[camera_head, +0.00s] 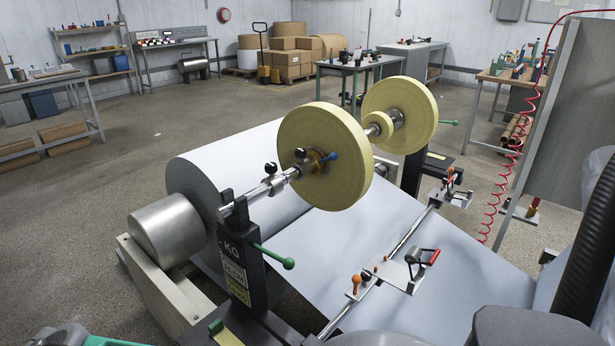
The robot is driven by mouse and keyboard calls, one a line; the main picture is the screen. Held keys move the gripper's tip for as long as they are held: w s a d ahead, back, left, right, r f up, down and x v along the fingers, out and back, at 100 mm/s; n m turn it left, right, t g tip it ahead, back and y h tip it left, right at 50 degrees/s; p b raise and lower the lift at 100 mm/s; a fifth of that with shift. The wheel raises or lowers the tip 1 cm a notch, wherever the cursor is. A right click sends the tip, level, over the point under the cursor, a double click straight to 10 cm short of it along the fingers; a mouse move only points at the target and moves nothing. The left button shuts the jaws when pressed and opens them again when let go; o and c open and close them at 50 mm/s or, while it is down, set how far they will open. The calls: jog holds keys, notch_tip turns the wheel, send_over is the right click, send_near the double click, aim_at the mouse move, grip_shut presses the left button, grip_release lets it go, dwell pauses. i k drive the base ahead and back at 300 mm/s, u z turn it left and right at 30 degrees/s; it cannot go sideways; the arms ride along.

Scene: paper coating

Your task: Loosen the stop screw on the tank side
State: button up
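I cannot tell for sure which part is the stop screw on the tank side. A steel shaft (245,199) runs through two pale yellow discs, a near one (302,125) and a far one (412,95). On the shaft, left of the near disc, sits a metal collar with a black-knobbed screw (270,168). A second black knob (299,152) stands closer to the disc. A blue-handled screw (331,156) sits at the near disc's hub. A lower rail (408,236) carries a plate with orange knobs (355,282) and a red-and-black lever (427,257). My gripper is not in view.
A large white paper roll (215,165) lies behind the shaft, with its sheet (465,275) spread rightward. A black stand (240,265) with a green-knobbed lever (275,257) supports the shaft. A grey panel (565,110) and red coiled hose (512,150) stand at right. Open floor lies behind.

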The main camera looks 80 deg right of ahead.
aim_at(271, 168)
jog(key=z, duration=2.25)
